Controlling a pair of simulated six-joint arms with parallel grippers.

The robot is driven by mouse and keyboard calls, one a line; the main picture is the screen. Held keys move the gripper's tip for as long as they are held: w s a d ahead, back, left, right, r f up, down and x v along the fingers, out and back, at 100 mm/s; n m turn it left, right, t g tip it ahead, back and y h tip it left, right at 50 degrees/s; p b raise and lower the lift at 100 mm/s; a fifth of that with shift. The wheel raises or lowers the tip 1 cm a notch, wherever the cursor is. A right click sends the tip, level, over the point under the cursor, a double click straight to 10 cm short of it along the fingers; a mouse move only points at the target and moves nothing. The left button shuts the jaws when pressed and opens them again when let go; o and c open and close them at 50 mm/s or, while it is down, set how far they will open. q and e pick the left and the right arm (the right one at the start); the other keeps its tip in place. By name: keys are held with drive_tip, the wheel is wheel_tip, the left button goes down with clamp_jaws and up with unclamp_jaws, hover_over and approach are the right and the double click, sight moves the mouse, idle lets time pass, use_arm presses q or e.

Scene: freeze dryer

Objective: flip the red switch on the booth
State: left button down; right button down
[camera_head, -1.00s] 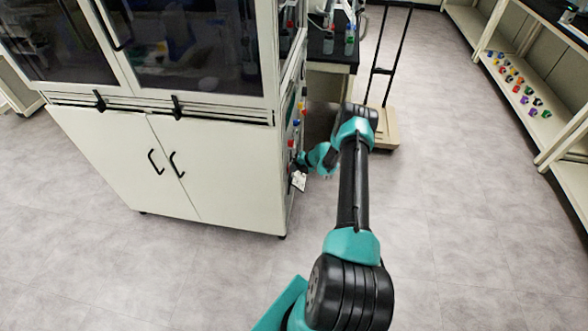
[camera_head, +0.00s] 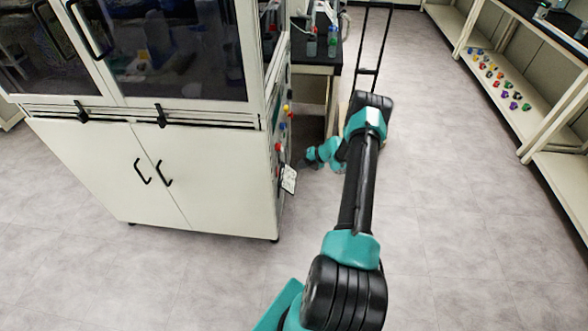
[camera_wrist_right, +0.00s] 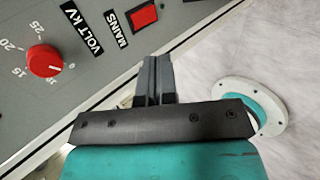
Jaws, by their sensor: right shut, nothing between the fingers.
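The booth (camera_head: 200,180) is a large white cabinet at the left of the head view, with its control panel on the right side. In the right wrist view, the red rectangular switch (camera_wrist_right: 145,17) sits on the grey panel beside a "MAINS" label. I cannot tell whether it is flipped. My right gripper (camera_wrist_right: 154,66) is shut and empty, its fingertips pointing toward the panel's edge, below the switch in that view. In the head view, the right arm's wrist (camera_head: 325,152) is just right of the panel, with a gap between them. My left gripper is not in view.
A red round knob (camera_wrist_right: 44,60) is left of the switch, by the "VOLT kV" label. A white tag (camera_head: 288,179) hangs at the booth's side. A dark-topped bench (camera_head: 318,66) and a trolley (camera_head: 372,45) stand behind my arm. Open floor lies at right.

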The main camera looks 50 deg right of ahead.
drive_tip(key=v, duration=0.2)
drive_tip(key=shift+s+d+r, duration=0.1)
drive_tip(key=shift+s+r, duration=0.1)
drive_tip(key=shift+r, duration=0.1)
drive_tip(key=shift+s+d+f, duration=0.1)
drive_tip(key=shift+d+f, duration=0.05)
drive_tip(key=shift+f, duration=0.6)
